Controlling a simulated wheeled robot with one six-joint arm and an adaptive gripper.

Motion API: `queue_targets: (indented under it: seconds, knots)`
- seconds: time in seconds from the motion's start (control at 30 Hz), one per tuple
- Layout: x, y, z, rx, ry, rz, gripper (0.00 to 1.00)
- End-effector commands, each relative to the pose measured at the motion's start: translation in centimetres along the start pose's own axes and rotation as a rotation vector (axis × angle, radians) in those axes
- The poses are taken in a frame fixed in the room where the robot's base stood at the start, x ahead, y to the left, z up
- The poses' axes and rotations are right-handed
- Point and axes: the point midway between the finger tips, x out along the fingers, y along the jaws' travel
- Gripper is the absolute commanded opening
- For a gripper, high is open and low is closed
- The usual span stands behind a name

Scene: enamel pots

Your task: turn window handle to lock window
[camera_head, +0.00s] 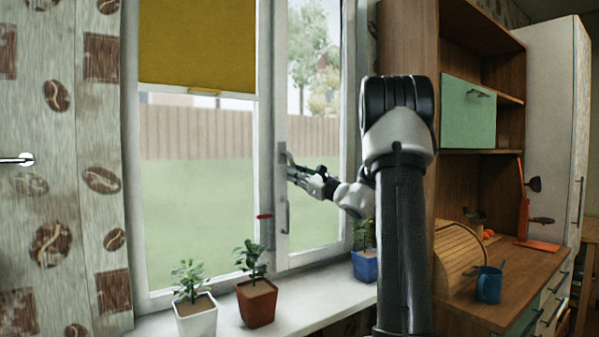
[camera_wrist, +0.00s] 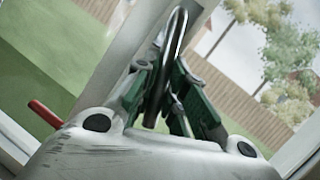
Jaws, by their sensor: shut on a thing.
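The window (camera_head: 308,225) has a white frame and a sash on its right side. A curved grey metal window handle (camera_wrist: 178,40) runs between my fingers in the wrist view. My gripper (camera_head: 293,170) is at the left upright of the right sash, by a small grey plate (camera_head: 282,155). It is shut on the handle, with a dark green finger on each side of it in the wrist view (camera_wrist: 160,88). My fingers hide part of the handle. I cannot tell whether the sash is fully closed.
A red bar (camera_head: 264,216) sticks out from the frame, lower left of my gripper; it also shows in the wrist view (camera_wrist: 45,114). A white pot (camera_head: 196,318), a brown pot (camera_head: 257,303) and a blue pot (camera_head: 364,266) stand on the sill. A wooden cabinet (camera_head: 408,40) is at right.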

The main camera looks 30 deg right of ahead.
Motion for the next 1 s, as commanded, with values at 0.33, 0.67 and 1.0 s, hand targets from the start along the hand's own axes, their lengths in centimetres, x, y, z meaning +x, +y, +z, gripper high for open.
queue_targets:
  seconds: [0.33,0.67,1.0]
  knots:
    - [0.4,1.8,0.0,0.229,-0.047,-0.093,0.00]
    - [0.6,2.5,0.2,0.328,-0.068,-0.135,0.00]
    - [0.7,2.6,0.2,0.345,-0.072,-0.141,0.00]
